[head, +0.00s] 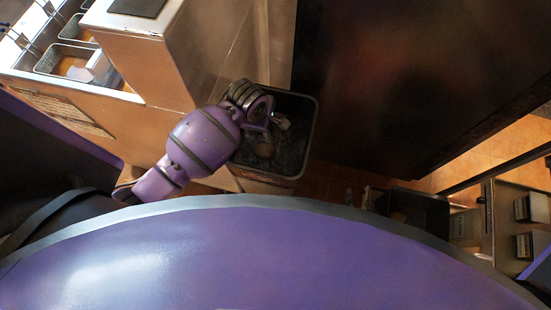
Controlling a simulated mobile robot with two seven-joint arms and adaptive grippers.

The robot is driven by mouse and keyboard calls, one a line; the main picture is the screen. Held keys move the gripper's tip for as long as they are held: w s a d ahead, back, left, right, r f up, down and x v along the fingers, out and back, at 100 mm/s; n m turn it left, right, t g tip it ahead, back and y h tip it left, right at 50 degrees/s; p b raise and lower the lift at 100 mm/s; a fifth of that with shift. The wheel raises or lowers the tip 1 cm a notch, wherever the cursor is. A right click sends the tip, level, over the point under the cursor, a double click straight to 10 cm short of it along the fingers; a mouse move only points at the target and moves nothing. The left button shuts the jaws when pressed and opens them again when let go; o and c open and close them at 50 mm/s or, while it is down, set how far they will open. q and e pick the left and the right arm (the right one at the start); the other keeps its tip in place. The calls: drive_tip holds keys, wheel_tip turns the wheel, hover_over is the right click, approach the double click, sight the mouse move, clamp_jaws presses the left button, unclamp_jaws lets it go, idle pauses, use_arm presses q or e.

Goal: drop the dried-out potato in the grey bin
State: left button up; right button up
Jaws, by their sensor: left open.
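The grey bin (300,110) stands open in the middle of the head view, with a dark interior. My left gripper (276,123) is over the bin's opening, its fingers apart with nothing visible between them. A roundish brown lump that looks like the potato (264,149) lies inside the bin, below the gripper and apart from it. The lump is dim, so its surface is hard to make out. My right gripper is not in view.
A steel counter (150,60) with fryer baskets (75,62) is at the upper left, beside the bin. A large dark panel (400,80) stands to the bin's right. A dark open box (415,212) and shelving (510,220) are at lower right. Orange tiled floor (490,150) shows between.

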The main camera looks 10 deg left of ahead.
use_arm(q)
drive_tip(key=v, duration=1.2)
idle(0.3)
